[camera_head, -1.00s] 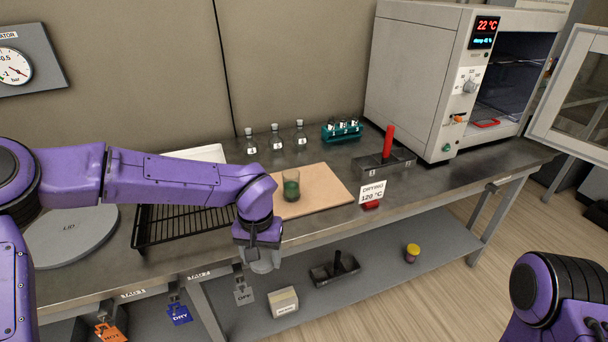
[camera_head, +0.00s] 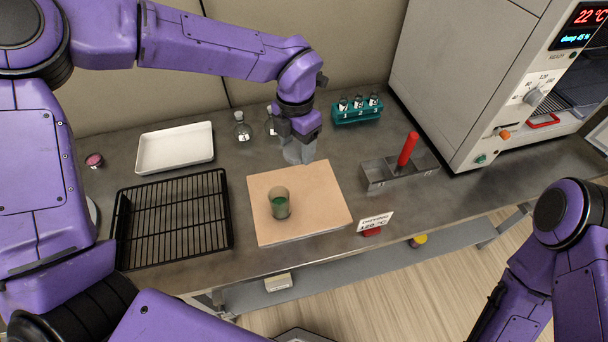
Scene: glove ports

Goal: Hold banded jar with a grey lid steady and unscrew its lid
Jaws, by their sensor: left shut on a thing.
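My left gripper (camera_head: 297,152) hangs pointing down just behind the wooden board, low over the steel bench. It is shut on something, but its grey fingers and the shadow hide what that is. I cannot pick out a banded jar with a grey lid. A glass vessel with green contents (camera_head: 279,204) stands upright on the board (camera_head: 318,194), apart from the gripper; no lid shows on it. My right arm is at the lower right, and its gripper is out of view.
A black wire rack (camera_head: 172,221) and a white tray (camera_head: 175,148) lie at left. Glass flasks (camera_head: 242,128) stand behind. A teal vial rack (camera_head: 357,109), a metal holder with a red handle (camera_head: 407,150) and an oven (camera_head: 470,70) are at right. A yellow-lidded pot (camera_head: 419,240) is below the bench.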

